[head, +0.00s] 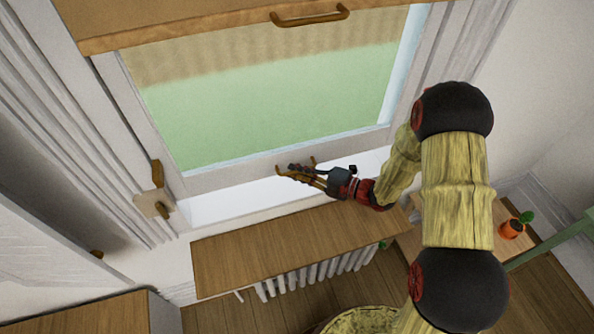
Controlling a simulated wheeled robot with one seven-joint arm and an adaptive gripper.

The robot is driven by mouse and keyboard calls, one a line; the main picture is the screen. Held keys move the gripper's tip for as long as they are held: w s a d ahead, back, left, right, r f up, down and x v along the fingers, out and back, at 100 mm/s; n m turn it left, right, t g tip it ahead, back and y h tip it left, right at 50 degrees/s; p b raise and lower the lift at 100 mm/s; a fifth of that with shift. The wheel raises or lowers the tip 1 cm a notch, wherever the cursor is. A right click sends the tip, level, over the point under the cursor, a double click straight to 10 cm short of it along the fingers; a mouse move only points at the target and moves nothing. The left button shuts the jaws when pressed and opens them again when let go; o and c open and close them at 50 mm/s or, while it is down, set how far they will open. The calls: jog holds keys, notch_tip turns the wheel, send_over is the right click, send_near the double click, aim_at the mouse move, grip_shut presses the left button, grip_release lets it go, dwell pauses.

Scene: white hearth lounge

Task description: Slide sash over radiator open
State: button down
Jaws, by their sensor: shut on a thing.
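The window sash (235,178) has a white frame around a pane showing green and tan outside. Its lower rail stands above the white sill, with a pale strip (235,206) between the rail and the wooden shelf. My gripper (297,171) is at the lower rail, shut on the small brass-coloured sash handle (281,174). The fingers partly hide the handle. The white ribbed radiator (318,275) is below the window, mostly hidden under the wooden shelf (270,248).
A brass latch (155,203) is at the window's left. An orange pot with a green plant (513,228) stands at right, near a green chair (560,240). A wooden cabinet top (80,315) is lower left.

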notch_tip(320, 180, up, 10)
jog(key=p, duration=0.7)
jog(key=shift+f, duration=0.15)
jog(key=c, duration=1.9)
grip_release()
jog(key=shift+f, duration=0.1)
jog(key=shift+d, duration=0.15)
jog(key=v, duration=1.1)
jog(key=shift+s+d, duration=0.3)
